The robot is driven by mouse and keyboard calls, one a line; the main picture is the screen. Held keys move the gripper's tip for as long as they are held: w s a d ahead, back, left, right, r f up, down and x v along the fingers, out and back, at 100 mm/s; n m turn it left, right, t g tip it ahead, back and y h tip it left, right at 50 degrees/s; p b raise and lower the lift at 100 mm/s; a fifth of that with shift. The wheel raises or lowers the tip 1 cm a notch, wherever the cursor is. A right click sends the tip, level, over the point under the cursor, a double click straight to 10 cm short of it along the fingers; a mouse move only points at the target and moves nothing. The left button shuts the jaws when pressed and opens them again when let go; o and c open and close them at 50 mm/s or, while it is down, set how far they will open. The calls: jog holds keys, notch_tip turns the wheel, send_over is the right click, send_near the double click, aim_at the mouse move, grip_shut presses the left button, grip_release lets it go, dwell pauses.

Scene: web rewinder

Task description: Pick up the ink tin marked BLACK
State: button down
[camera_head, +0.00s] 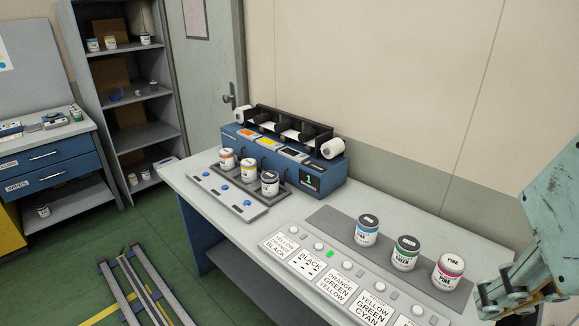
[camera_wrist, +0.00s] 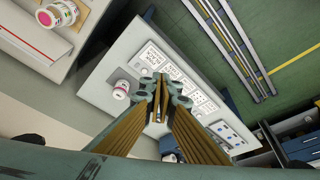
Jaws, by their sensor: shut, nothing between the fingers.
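The tin with a black label band (camera_head: 270,184) stands upright at the right end of a row of three in the grey tray of the blue machine; its lettering is too small to read surely. My gripper (camera_head: 516,298) is at the right edge of the head view, far from that tin and beside the pink tin (camera_head: 449,272). In the wrist view my gripper (camera_wrist: 161,92) is shut and empty, fingertips together above the table. A white tin (camera_wrist: 121,89) stands left of the fingers there. I cannot tell whether the black tin shows in the wrist view.
An orange tin (camera_head: 227,159) and a yellow tin (camera_head: 248,170) stand left of the black one. A cyan tin (camera_head: 367,230) and a green tin (camera_head: 405,252) share the dark mat with the pink one. A label panel (camera_head: 335,287) with buttons lines the front edge.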

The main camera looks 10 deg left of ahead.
jog(key=c, duration=3.5)
grip_release()
jog(key=o, duration=2)
jog(key=shift+c, duration=0.2)
jog(key=shift+w, duration=0.1)
